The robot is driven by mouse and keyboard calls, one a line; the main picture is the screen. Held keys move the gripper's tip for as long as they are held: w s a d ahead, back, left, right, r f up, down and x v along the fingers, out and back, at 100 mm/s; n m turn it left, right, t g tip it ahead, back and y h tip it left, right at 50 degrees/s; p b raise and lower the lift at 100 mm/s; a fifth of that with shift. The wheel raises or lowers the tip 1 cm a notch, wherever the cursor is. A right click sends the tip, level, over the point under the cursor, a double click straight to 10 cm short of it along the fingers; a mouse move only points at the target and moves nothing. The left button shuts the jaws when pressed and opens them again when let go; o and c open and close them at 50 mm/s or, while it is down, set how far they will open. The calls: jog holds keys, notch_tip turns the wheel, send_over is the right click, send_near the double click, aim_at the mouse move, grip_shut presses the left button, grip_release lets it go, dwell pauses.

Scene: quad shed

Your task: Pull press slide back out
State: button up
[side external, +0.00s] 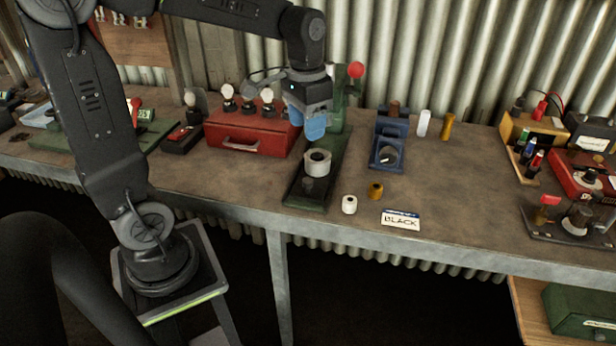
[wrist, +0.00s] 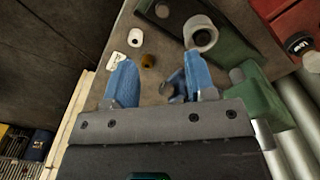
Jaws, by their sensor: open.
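The press stands mid-bench in the side view, with a long dark green base (side external: 301,194), a green upright behind and a red ball knob (side external: 356,70) on top. A pale round cup with a dark centre (side external: 317,163), which looks like the press slide, sits toward the front of the base. The cup also shows at the top of the wrist view (wrist: 201,35), beside the green base (wrist: 236,58). My gripper (side external: 313,124) hangs above the base, behind the cup and near the upright. Its blue fingers (wrist: 158,72) are apart with nothing between them; contact with the press is not visible.
A red case (side external: 250,138) stands close left of the press. A blue fixture (side external: 388,152) stands to its right.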

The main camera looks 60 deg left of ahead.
aim_at(308, 180)
jog(key=f, duration=1.4)
jog(key=shift+w+a+f, duration=0.1)
jog(key=shift+w+a, duration=0.15)
jog(key=shift+w, duration=0.05)
grip_shut()
